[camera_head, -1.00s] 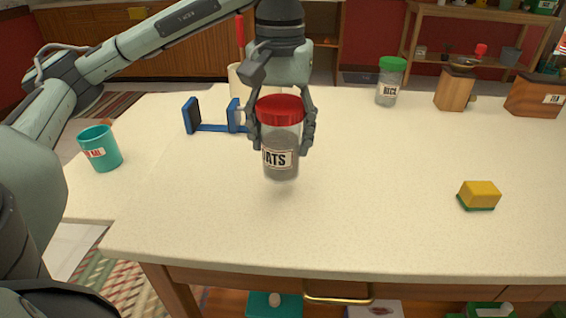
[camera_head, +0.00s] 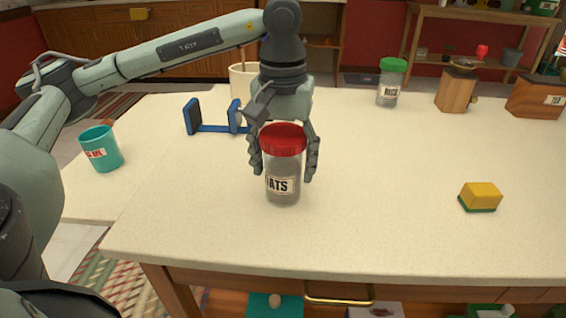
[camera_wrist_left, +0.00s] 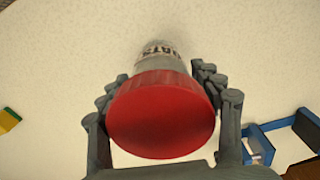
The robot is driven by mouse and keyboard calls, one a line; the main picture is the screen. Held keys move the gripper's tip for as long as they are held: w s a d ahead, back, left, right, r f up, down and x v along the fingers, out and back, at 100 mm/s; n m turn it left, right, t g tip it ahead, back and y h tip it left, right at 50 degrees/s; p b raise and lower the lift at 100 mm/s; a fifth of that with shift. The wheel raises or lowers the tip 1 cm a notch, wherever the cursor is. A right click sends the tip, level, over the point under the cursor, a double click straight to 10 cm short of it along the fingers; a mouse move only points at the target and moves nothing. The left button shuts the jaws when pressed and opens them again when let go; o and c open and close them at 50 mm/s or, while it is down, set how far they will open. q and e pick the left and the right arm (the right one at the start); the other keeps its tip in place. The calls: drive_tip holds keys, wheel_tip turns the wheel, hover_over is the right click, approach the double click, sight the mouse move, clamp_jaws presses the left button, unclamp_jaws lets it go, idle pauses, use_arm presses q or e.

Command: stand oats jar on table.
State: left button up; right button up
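The oats jar (camera_head: 283,182) is clear, with a red lid and a white label reading partly "ATS". It is upright near the middle of the pale table (camera_head: 380,215). Its base looks to be at the tabletop, with no clear gap visible. My left gripper (camera_head: 284,170) comes down over it from above, one finger on each side just below the lid, shut on the jar. In the left wrist view the red lid (camera_wrist_left: 162,115) fills the space between the fingers, and the jar body runs away beyond it. My right gripper is not in view.
A teal cup (camera_head: 100,150) stands at left. A blue bookend-like holder (camera_head: 213,128) and a cream container (camera_head: 240,85) are behind the gripper. A yellow-green sponge (camera_head: 480,197) lies right.

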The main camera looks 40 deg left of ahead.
sight(283, 134)
use_arm(q)
drive_tip(key=shift+o, duration=1.2)
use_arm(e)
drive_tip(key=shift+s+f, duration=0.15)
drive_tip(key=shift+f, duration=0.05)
use_arm(q)
wheel_tip(283, 134, up, 9)
drive_tip(key=shift+r+p, duration=0.1)
drive_tip(key=shift+p, duration=0.5)
wheel_tip(283, 134, up, 2)
drive_tip(key=shift+r+p, duration=0.15)
drive_tip(key=shift+p, duration=0.35)
drive_tip(key=shift+r, duration=0.4)
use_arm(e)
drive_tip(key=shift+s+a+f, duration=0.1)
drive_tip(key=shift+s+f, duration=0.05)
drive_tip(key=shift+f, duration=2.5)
use_arm(q)
drive_tip(key=shift+d, duration=0.1)
